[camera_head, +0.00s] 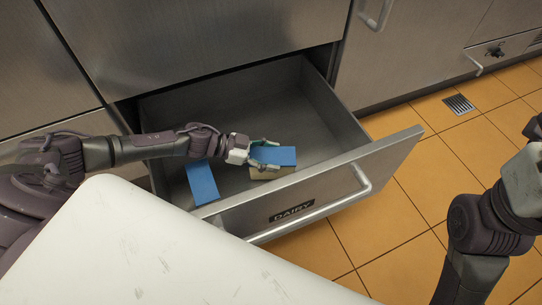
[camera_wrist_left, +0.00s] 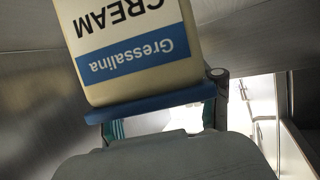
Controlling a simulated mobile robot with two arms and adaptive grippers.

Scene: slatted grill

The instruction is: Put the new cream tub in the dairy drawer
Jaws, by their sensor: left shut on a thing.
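The cream tub (camera_head: 275,157) has a blue lid and a cream-coloured body, and it is in or just above the open dairy drawer (camera_head: 395,150). My left gripper (camera_head: 266,156) is shut on it from the left. In the left wrist view the tub (camera_wrist_left: 128,80) fills the upper middle, its "CREAM" label upside down, lid edge between the fingers. I cannot tell whether its base touches the drawer floor. A second blue-lidded tub (camera_head: 202,183) sits in the drawer to the left, near the front panel. My right arm shows at the right edge; its fingers are not visible.
The drawer's front panel carries a bar handle and a "DAIRY" label (camera_head: 292,212). Steel cabinet fronts (camera_head: 200,40) stand behind. A pale worn surface (camera_head: 130,245) fills the lower left. The drawer's back and right have free room. Orange tiled floor (camera_head: 400,230) lies to the right.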

